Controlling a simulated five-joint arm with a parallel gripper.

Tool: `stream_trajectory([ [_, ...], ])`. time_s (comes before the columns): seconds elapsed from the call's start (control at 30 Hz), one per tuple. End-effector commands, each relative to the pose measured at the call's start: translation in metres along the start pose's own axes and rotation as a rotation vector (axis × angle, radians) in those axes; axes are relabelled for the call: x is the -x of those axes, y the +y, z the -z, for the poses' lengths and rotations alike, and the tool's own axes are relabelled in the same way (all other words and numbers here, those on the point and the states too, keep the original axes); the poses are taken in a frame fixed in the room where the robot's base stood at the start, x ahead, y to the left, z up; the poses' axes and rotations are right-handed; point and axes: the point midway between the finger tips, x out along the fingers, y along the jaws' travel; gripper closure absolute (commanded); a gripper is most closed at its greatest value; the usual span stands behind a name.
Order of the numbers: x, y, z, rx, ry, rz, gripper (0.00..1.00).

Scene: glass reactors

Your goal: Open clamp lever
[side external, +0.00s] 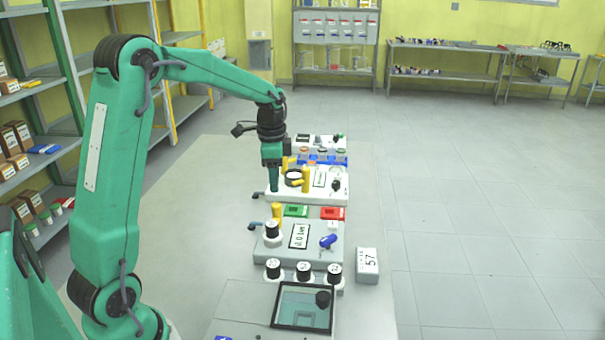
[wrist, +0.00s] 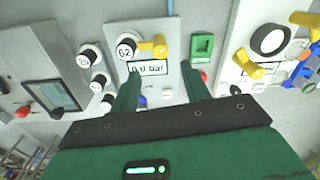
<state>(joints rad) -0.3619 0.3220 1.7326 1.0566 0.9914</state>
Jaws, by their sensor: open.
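A yellow lever (wrist: 155,46) sits beside the black-capped vessel marked 62 (wrist: 126,46) on the grey "0.0 bar" station; the same lever (side external: 277,212) stands upright in the side view. The neighbouring white station has a round port with a black rim (wrist: 269,39) and yellow handles, one on its near side (wrist: 246,64); another yellow handle (side external: 305,180) stands there in the side view. I cannot tell which is the clamp lever. My gripper (wrist: 160,82) is open, its fingers apart with the pressure display (wrist: 148,67) showing between them. In the side view my gripper (side external: 273,186) hangs at the white station's left side, apparently empty.
Green (side external: 296,211) and red (side external: 333,213) blocks lie between the stations. Several black-capped vessels (side external: 303,270) stand in front, near a dark-framed panel (side external: 304,306). A box marked 57 (side external: 367,263) sits on the right. The table's left side (side external: 200,240) is clear.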

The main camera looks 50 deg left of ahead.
Motion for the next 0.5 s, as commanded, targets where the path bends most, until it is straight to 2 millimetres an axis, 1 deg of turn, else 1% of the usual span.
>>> stream_trajectory([
  [0.17,-0.009,0.001,0.0,0.001,-0.001,-0.002,0.53],
  [0.27,-0.019,0.001,-0.001,0.001,-0.002,-0.004,0.53],
  [0.5,-0.048,0.0,-0.001,0.001,-0.002,-0.003,0.53],
])
